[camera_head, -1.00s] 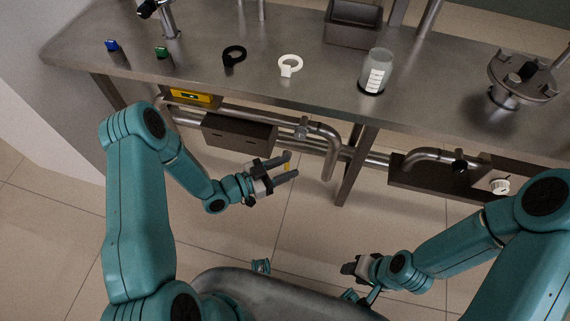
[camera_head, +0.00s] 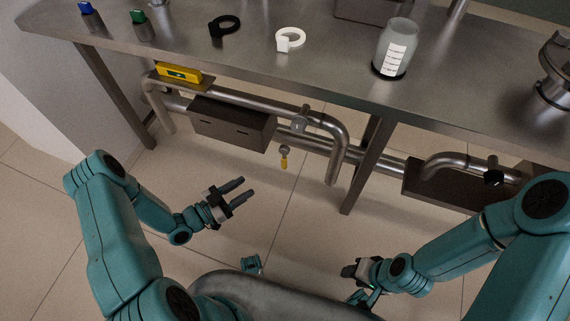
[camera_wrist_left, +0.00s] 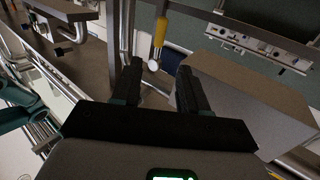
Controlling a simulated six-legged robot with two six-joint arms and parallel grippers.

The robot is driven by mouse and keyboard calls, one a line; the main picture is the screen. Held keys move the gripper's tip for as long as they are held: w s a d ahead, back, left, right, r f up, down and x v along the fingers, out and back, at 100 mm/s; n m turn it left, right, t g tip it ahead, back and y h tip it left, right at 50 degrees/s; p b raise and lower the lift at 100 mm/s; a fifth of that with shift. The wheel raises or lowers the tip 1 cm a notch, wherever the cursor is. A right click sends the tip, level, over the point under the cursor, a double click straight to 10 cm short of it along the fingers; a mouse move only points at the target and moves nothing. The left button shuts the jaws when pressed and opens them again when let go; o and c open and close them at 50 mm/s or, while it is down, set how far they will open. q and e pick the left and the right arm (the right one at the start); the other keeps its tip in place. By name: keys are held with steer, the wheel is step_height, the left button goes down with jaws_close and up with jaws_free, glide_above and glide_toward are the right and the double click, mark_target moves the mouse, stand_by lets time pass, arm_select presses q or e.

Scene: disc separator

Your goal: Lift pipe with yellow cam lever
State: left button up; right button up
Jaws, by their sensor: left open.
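The yellow cam lever (camera_head: 284,162) hangs below the lower steel pipe (camera_head: 312,148) under the bench, from a small round fitting. In the left wrist view the yellow lever (camera_wrist_left: 160,32) shows ahead, just beyond the gap between the fingertips. My left gripper (camera_head: 247,187) is open and empty, left of and below the lever in the head view, apart from it. Its spread fingers also show in the left wrist view (camera_wrist_left: 158,68). My right gripper (camera_head: 351,271) is low at the centre right, away from the lever; its jaws are too small to read.
A brown box (camera_head: 232,124) sits on the pipes left of the lever, with a yellow level (camera_head: 179,72) further left. A bench leg (camera_head: 361,165) stands right of the lever. The bench (camera_head: 310,68) overhangs the pipes.

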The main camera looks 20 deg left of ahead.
mark_target(284, 162)
arm_select(q)
steer(key=b+x, duration=0.2)
steer(key=x, duration=1.4)
jaws_close()
